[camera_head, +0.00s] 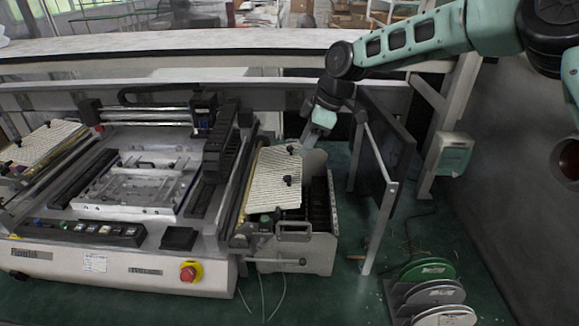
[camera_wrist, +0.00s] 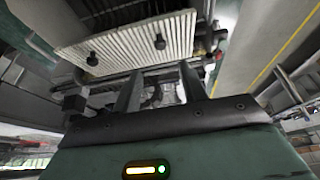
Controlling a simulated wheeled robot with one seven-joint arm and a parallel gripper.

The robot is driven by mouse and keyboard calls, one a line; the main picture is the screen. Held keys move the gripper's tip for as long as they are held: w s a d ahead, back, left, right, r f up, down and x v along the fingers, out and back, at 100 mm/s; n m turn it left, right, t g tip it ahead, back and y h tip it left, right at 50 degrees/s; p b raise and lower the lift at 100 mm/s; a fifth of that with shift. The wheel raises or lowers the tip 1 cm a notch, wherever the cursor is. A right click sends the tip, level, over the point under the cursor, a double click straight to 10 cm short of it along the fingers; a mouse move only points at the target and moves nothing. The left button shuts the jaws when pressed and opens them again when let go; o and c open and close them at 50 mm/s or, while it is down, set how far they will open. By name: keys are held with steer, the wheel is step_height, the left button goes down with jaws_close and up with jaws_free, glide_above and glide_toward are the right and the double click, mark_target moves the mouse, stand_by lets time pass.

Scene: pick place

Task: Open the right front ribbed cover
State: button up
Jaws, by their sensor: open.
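The right front ribbed cover (camera_head: 272,182) is a pale ribbed plate on the right side of the machine, with two black knobs at its right edge. It looks closed and lies slightly sloped. In the wrist view the ribbed cover (camera_wrist: 125,40) fills the upper left, its two black knobs facing my gripper. My gripper (camera_head: 308,137) is close to the cover's far right corner. In the wrist view my gripper (camera_wrist: 158,76) has its two fingers apart with nothing held between them. The fingers appear just short of the cover's edge; exact contact cannot be told.
A second ribbed cover (camera_head: 42,146) lies at the machine's left. A dark upright panel (camera_head: 384,150) on a pale frame stands right of my gripper. A red emergency button (camera_head: 188,271) is on the front. Several spools (camera_head: 436,292) stand at lower right; green floor lies between.

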mark_target(288, 176)
steer(key=p+x, duration=0.3)
steer(key=x, duration=0.7)
steer(key=shift+s+f, duration=0.1)
steer(key=shift+f, duration=0.2)
steer(key=shift+r, duration=0.1)
jaws_close()
